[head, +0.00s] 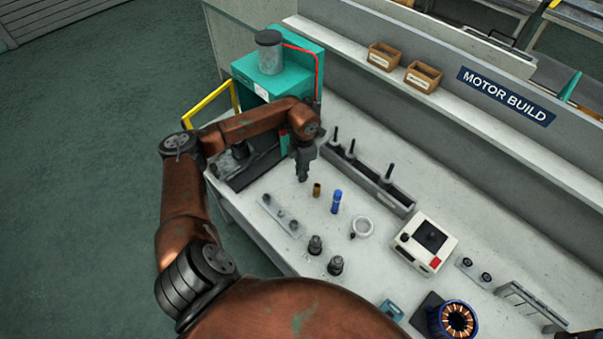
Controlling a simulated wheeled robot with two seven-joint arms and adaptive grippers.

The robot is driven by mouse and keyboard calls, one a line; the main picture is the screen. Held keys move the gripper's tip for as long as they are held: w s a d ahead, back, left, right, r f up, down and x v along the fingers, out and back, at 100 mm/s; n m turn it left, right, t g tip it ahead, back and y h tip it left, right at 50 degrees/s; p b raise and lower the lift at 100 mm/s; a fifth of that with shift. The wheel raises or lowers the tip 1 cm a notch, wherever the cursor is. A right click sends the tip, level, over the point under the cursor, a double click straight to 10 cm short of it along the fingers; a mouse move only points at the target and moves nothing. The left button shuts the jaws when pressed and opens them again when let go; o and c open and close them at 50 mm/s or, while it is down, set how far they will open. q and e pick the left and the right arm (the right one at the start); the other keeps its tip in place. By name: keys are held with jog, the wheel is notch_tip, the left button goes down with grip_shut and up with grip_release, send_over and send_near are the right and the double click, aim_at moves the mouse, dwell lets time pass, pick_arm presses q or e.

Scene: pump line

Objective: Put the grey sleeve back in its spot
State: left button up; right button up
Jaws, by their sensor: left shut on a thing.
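My left gripper (303,172) points down over the back left of the bench, just behind a brass sleeve (317,190). It is shut on a small grey piece at its tips, which appears to be the grey sleeve; the fingers hide most of it. A blue sleeve (336,201) stands upright to the right of the brass one. The grey sleeve's spot cannot be made out clearly. My right gripper is not in view.
A light strip with small pegs (281,217), dark fittings (315,245), a white ring (362,227) and a white device (425,242) are on the bench. A long grey rack with upright pins (368,180) stands behind. A teal machine (262,80) is at the back left.

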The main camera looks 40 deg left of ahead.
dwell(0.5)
pick_arm(q)
jog(key=shift+f, duration=0.25)
jog(key=shift+f, duration=0.15)
jog(key=o, duration=0.7)
jog(key=shift+o, duration=1.2)
jog(key=shift+o, duration=0.2)
jog(key=shift+o, duration=1)
